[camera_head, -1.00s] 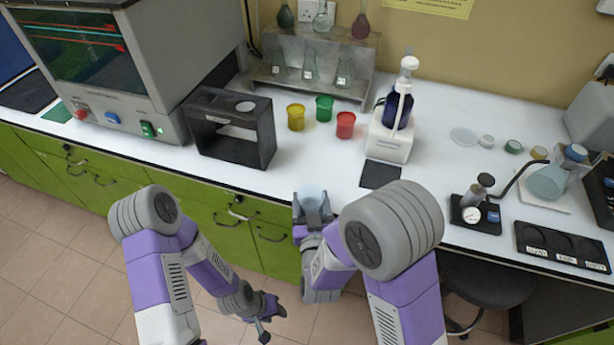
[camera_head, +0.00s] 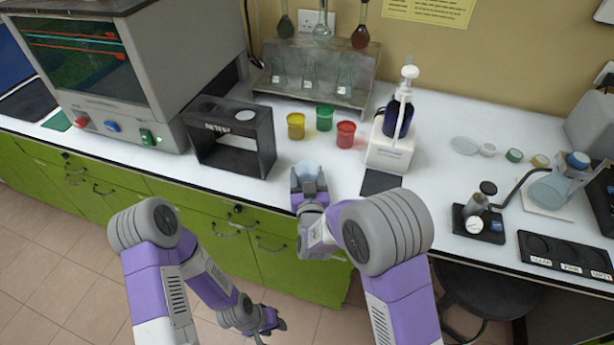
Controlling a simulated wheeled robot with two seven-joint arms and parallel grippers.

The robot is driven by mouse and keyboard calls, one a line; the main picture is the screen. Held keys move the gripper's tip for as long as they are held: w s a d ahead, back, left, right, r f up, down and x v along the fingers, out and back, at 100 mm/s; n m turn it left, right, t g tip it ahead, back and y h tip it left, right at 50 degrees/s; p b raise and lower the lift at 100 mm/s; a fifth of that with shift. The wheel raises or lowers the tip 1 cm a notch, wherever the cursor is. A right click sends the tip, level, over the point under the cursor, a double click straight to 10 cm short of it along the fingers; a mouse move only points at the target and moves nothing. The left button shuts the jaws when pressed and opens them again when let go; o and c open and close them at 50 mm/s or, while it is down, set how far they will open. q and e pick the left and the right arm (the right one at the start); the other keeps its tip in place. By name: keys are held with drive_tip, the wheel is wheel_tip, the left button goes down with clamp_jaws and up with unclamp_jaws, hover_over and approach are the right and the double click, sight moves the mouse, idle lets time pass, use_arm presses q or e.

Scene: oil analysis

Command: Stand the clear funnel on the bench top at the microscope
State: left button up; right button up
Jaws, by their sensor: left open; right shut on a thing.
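The clear funnel (camera_head: 308,170), pale blue and see-through, is held between the jaws of my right gripper (camera_head: 309,187). It is at the front edge of the white bench top (camera_head: 330,180), its lower part hidden by the jaws. I cannot tell its height over the bench or whether it touches. My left gripper (camera_head: 268,322) hangs low in front of the green cabinets, far from the funnel, with its jaws open and empty. A white stand (camera_head: 390,150) with a dark blue bottle is right of the funnel; I cannot clearly make out a microscope.
A black open-fronted box (camera_head: 232,135) stands to the left. Yellow (camera_head: 296,126), green (camera_head: 324,117) and red (camera_head: 345,134) cups stand behind the funnel. A black pad (camera_head: 380,183) lies right of it. A gauge device (camera_head: 478,220) stands further right. Bench between pad and gauge is clear.

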drive_tip(key=shift+f+b, duration=0.2)
drive_tip(key=shift+b, duration=0.1)
drive_tip(key=o, duration=1.1)
drive_tip(key=shift+r, duration=0.1)
drive_tip(key=shift+c, duration=0.2)
